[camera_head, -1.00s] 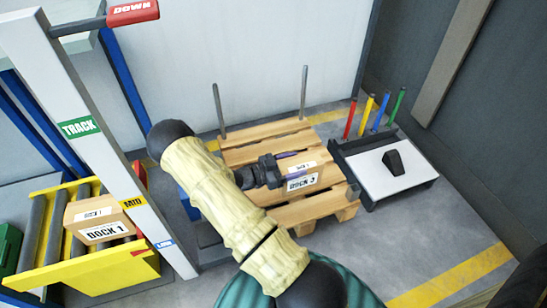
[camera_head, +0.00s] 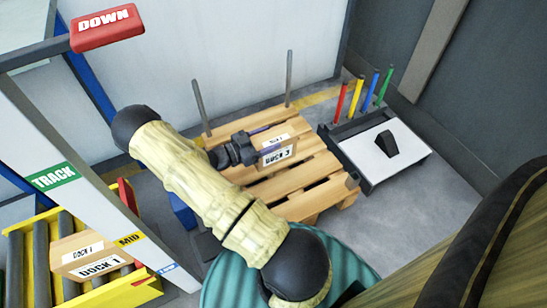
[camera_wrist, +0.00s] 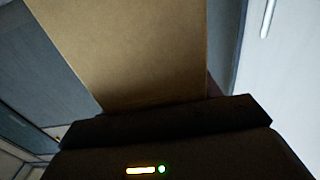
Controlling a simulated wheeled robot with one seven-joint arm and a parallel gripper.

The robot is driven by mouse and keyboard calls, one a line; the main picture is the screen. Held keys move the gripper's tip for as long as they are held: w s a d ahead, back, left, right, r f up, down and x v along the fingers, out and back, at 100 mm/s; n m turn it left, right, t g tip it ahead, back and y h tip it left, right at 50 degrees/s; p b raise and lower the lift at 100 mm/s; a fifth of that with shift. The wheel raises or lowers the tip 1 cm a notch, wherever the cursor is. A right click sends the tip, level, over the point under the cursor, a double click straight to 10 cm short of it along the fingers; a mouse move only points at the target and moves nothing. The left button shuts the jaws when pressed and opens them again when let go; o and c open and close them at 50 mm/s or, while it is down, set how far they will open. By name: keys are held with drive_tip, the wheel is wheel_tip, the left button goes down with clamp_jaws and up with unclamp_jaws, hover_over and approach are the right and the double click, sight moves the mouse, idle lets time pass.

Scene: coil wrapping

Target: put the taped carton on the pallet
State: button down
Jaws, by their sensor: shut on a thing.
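The taped carton (camera_head: 276,152) is a small brown box with white labels and a strip of purple tape on top. In the head view it is over the wooden pallet (camera_head: 315,177), toward its back half. I cannot tell whether it touches the boards. My gripper (camera_head: 250,147) is shut on the carton from its left side, and the fingertips are partly hidden. In the wrist view the carton's brown face (camera_wrist: 130,50) fills the middle above the dark gripper body (camera_wrist: 165,125).
Two grey posts (camera_head: 201,108) stand at the pallet's back. Right of it is a white-topped stand (camera_head: 385,150) with a black block and coloured markers. At left, a yellow roller conveyor (camera_head: 125,290) holds a DOCK 1 carton (camera_head: 88,258) beside a white TRACK post (camera_head: 75,180).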

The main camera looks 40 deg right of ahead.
sight(267, 158)
drive_tip(key=shift+f+b, duration=2)
drive_tip(key=shift+f, duration=1.05)
drive_tip(key=shift+f+b, duration=1.25)
drive_tip(key=shift+f, duration=0.6)
drive_tip(key=shift+f, duration=0.15)
drive_tip(key=shift+c, duration=1.9)
unclamp_jaws()
drive_tip(key=shift+w, duration=0.1)
